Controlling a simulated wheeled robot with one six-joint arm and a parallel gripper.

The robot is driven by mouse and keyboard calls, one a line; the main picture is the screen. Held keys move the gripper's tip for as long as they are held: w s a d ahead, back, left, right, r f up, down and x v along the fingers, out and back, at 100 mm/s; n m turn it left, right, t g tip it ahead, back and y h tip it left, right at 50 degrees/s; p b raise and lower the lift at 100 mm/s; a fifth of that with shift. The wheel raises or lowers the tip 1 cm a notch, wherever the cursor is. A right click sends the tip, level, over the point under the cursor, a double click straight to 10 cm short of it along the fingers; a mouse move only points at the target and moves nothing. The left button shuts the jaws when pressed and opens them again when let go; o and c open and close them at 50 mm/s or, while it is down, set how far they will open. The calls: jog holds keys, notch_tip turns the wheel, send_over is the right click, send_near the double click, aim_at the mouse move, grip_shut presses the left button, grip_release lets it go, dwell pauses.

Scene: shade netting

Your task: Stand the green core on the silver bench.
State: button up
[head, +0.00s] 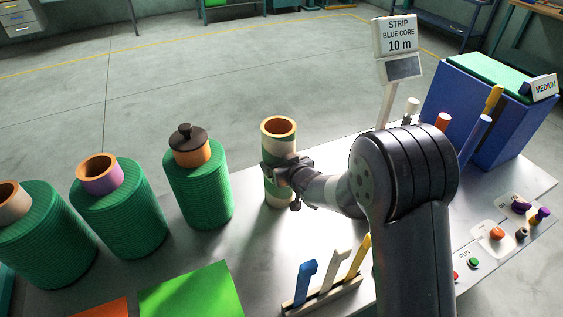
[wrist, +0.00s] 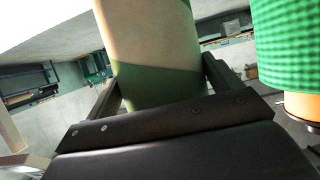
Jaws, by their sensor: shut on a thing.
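The green core (head: 279,150) is a tan tube with green bands and an orange-brown inner rim, upright or nearly so in the head view. My gripper (head: 283,172) is shut on its side at mid-height, from the right. In the wrist view the core (wrist: 150,45) fills the space between the two fingers of my gripper (wrist: 163,88). The silver bench (head: 250,235) lies below the core. The core's lower end appears close to the bench top, but I cannot tell whether it touches. The fingers hide part of the core.
Green netting rolls (head: 198,190) stand on the left, one with a dark cap (head: 187,138). A rack of coloured tools (head: 322,292) is at the front. A sign (head: 397,38) reads STRIP BLUE CORE 10 m. A blue box (head: 470,100) and buttons (head: 473,262) are right.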

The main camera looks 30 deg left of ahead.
jog(key=o, duration=1.3)
jog(key=shift+f, duration=0.1)
jog(key=shift+c, duration=0.2)
jog(key=b+v, duration=0.1)
jog(key=v, duration=0.6)
jog(key=shift+s+d+r, duration=0.15)
jog(key=shift+d+r, duration=0.1)
